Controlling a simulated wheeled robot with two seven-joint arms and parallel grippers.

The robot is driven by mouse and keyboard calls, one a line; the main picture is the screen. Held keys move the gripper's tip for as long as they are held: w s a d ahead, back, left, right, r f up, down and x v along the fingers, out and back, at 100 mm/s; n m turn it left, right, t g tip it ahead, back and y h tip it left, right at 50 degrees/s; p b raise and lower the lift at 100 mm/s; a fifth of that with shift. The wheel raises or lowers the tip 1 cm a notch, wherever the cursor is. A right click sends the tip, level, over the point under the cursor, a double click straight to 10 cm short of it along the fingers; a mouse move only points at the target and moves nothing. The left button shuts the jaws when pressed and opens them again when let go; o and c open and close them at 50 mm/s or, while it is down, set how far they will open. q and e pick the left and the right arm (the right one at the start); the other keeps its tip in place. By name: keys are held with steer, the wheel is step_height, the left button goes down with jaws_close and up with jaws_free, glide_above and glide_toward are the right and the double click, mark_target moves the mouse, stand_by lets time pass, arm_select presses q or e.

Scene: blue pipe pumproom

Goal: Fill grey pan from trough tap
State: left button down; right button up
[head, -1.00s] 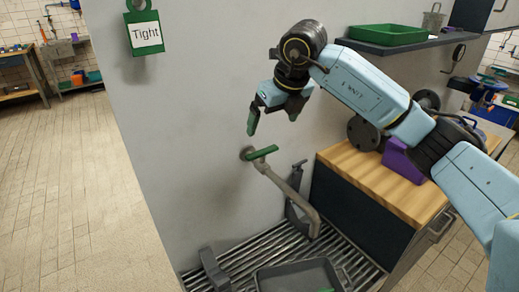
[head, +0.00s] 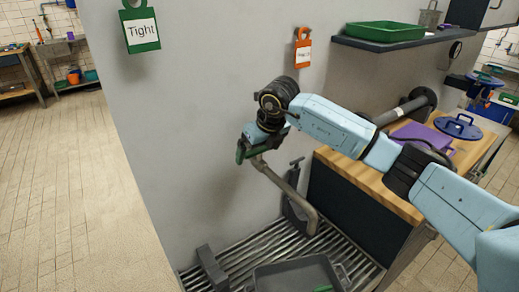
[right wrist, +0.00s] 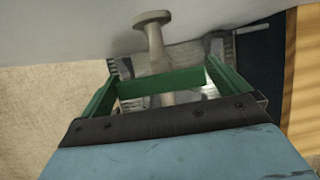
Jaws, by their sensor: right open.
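The trough tap (head: 284,188) comes out of the grey wall, and its spout bends down over the slatted trough (head: 258,245). The grey pan (head: 290,270) sits on the slats below the spout, cut off by the bottom edge. My right gripper (head: 243,153) is at the tap's wall end and hides its green handle in the head view. In the right wrist view the right gripper (right wrist: 166,92) is open, its green fingers on either side of a green bar (right wrist: 160,87), which looks like the tap handle. Contact cannot be told. My left gripper is not in view.
A grey block (head: 211,268) stands at the trough's left. A wooden counter (head: 370,185) with a purple item (head: 420,136) and a blue lid (head: 458,127) is to the right. A shelf with a green tray (head: 384,34) and two tags, green (head: 140,28) and orange (head: 303,47), are above.

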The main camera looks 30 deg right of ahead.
steer(key=c, duration=0.7)
steer(key=shift+n+g+y+b, duration=0.3)
steer(key=shift+n+y, duration=0.5)
steer(key=shift+n, duration=1.2)
steer(key=o, duration=0.7)
steer(key=shift+r, duration=0.1)
steer(key=v, duration=1.3)
steer(key=shift+r, duration=0.15)
steer(key=shift+s, duration=0.1)
